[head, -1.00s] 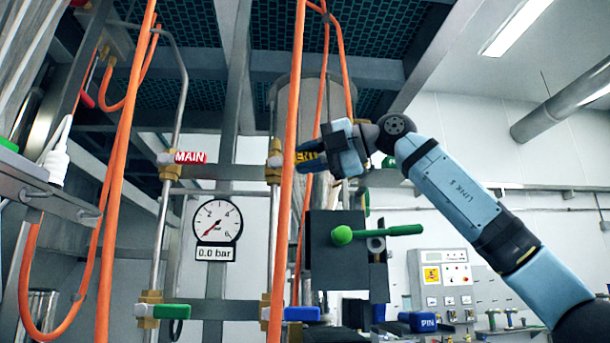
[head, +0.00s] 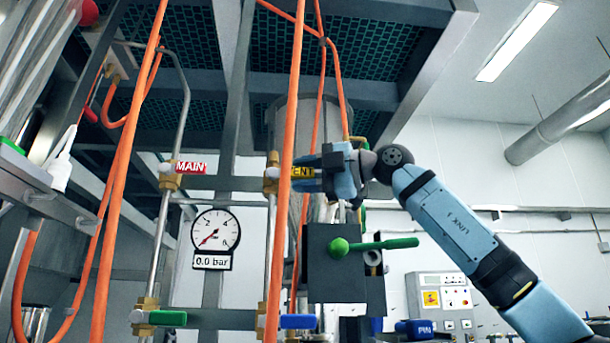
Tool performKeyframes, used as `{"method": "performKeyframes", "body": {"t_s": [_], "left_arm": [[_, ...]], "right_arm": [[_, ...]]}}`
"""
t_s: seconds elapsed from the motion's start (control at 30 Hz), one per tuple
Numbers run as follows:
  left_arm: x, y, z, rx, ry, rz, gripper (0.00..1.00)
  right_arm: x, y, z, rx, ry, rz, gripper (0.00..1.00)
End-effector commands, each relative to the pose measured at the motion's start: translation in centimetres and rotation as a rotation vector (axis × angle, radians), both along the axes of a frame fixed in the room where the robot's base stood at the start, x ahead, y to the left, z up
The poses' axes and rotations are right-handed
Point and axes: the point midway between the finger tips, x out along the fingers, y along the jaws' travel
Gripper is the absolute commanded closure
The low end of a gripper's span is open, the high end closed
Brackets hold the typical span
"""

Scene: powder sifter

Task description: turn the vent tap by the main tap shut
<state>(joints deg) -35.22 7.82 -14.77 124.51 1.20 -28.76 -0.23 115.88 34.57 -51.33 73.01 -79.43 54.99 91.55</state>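The vent tap has a brass body (head: 272,172) behind an orange hose, and a yellow-labelled handle (head: 302,171) pointing right. The label is partly covered. My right gripper (head: 304,173) reaches in from the right at this handle. Its dark blue fingers are apart, one above and one below the yellow label; whether they touch the handle is not clear. The main tap, with a red MAIN handle (head: 190,167) pointing right, is to the left at about the same height. My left gripper is not in view.
A pressure gauge (head: 214,231) reading 0.0 bar hangs between the pipes. Orange hoses (head: 285,200) run in front of the vent tap. A dark box with a green lever (head: 375,245) is below my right gripper. Green (head: 167,318) and blue (head: 297,321) handles are lower down.

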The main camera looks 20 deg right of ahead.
Motion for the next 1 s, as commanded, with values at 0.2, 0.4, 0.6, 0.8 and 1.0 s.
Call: {"method": "performKeyframes", "body": {"t_s": [0.2,0.4,0.6,0.8,1.0], "left_arm": [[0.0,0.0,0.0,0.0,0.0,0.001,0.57],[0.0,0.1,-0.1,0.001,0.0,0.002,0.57],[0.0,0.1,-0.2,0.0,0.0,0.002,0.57],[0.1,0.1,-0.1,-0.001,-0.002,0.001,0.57],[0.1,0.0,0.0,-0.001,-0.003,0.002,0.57]], "right_arm": [[0.0,0.0,0.0,-0.001,0.0,0.0,0.51],[-0.3,-0.4,0.0,-0.001,-0.001,0.0,0.51],[-2.3,-3.0,-0.1,0.001,-0.001,-0.002,0.51],[-5.3,-6.7,-0.2,0.0,-0.001,-0.002,0.51],[-7.5,-9.5,-0.2,-0.001,0.001,-0.001,0.51]]}}
